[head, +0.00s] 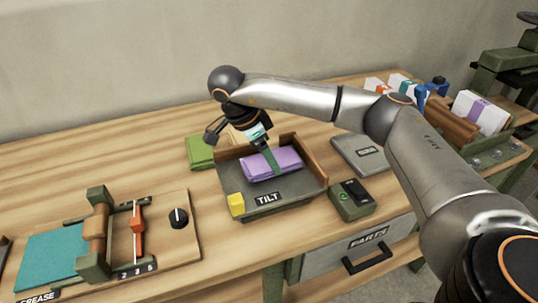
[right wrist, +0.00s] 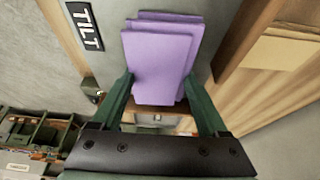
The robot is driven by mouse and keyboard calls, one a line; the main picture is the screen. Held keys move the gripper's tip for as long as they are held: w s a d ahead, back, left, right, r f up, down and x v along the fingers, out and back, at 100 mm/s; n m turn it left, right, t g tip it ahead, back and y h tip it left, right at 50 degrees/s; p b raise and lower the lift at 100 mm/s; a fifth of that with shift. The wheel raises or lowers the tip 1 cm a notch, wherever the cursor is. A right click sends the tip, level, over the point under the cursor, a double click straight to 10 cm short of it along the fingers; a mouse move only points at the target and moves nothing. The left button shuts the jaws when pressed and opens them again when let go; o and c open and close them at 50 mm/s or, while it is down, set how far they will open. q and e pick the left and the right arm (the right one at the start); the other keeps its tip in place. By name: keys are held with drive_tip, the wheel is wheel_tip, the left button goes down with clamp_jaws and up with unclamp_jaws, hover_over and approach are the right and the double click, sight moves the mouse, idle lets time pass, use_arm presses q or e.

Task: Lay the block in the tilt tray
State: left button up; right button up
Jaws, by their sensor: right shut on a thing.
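The block is a purple stack of folded sheets (head: 258,167) inside the walls of the tilt tray (head: 290,203), which carries a TILT label on its front. My right gripper (head: 271,158) reaches down from above and is shut on the block. In the right wrist view, its green fingers grip both sides of the purple block (right wrist: 160,62), near its lower end. I cannot tell whether the block rests on the tray floor. My left gripper is not in view.
A yellow piece (head: 236,204) sits at the tray's front left corner. A green folded stack (head: 201,152) lies behind left, a small green box (head: 351,202) and grey plate (head: 360,154) to the right. A creasing board (head: 155,250) stands at left.

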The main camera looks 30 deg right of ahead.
drive_tip(key=shift+f, duration=0.1)
drive_tip(key=o, duration=1.4)
drive_tip(key=shift+r, duration=0.25)
drive_tip(key=shift+a+r, duration=0.15)
drive_tip(key=shift+r, duration=0.2)
drive_tip(key=p+v, duration=0.1)
drive_tip(key=v, duration=1)
drive_tip(key=shift+a+p, duration=0.15)
drive_tip(key=shift+p, duration=0.25)
drive_tip(key=shift+w, duration=0.1)
